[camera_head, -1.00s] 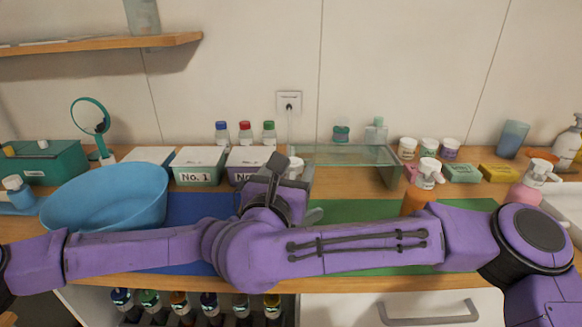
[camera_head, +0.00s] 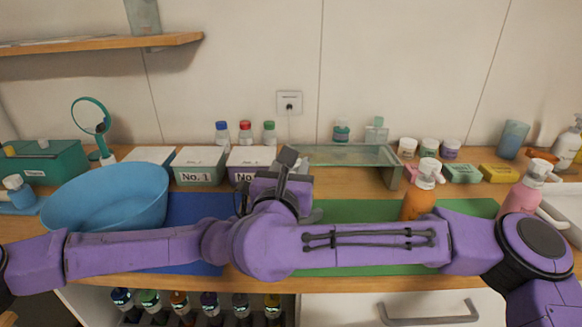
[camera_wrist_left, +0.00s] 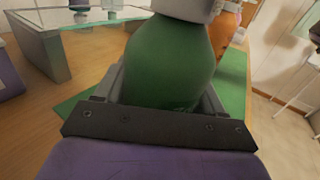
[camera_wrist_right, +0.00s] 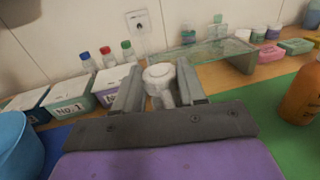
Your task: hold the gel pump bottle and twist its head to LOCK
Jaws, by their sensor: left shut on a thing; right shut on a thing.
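The gel pump bottle shows in the left wrist view as a green body (camera_wrist_left: 168,65) with a white collar at its top. My left gripper (camera_wrist_left: 165,98) is shut around this body, one finger on each side. In the right wrist view the white pump head (camera_wrist_right: 160,78) sits between the fingers of my right gripper (camera_wrist_right: 161,92), which is shut on it. In the head view my purple arms and a dark-fingered gripper hide almost all of the bottle. No lock mark can be read.
An orange pump bottle (camera_head: 418,204) and a pink one (camera_head: 520,198) stand to the right. A glass shelf (camera_head: 345,155) is behind the grippers. A blue basin (camera_head: 105,200) and a No. 1 box (camera_head: 198,168) are at left. The green mat (camera_head: 370,210) has free room.

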